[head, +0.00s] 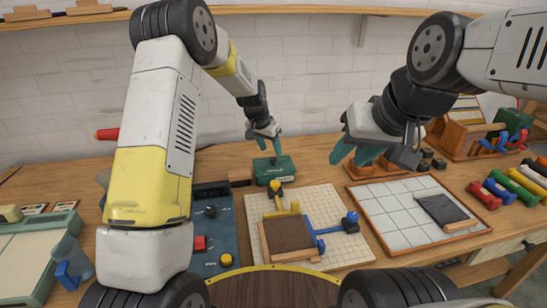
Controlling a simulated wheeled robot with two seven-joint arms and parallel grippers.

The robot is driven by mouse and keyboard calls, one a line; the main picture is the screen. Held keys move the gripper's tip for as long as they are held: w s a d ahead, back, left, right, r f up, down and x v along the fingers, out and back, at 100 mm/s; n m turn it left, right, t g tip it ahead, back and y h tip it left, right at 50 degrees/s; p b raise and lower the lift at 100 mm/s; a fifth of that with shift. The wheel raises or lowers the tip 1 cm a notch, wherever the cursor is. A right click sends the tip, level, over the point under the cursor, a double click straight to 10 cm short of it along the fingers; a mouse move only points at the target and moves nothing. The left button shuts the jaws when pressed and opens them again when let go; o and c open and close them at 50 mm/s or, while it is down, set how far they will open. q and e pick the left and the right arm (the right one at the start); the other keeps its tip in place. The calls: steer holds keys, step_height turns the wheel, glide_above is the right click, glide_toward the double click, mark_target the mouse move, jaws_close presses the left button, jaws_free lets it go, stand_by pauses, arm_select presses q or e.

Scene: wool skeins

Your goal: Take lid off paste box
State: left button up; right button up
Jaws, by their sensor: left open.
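A small dark green box (274,170), which looks like the paste box, sits on the wooden bench near the wall, behind the gridded mat. I cannot tell its lid apart from its body at this size. My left gripper (269,148) points down just above the box. Its teal fingers are apart, with one close to the box top; whether it touches is unclear. My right gripper (354,155) hangs over the bench to the right of the box, with its teal fingers apart and nothing between them.
A gridded mat (335,196) in front of the box bears a brown block (288,234) with yellow and blue clamps. A dark blue panel (212,262) with knobs lies to the left. A wood-framed tiled tray (392,228) and coloured rolls (518,187) are on the right.

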mark_target(274, 158)
arm_select(q)
steer(key=x, duration=0.5)
steer(key=shift+w+f, duration=0.35)
jaws_close()
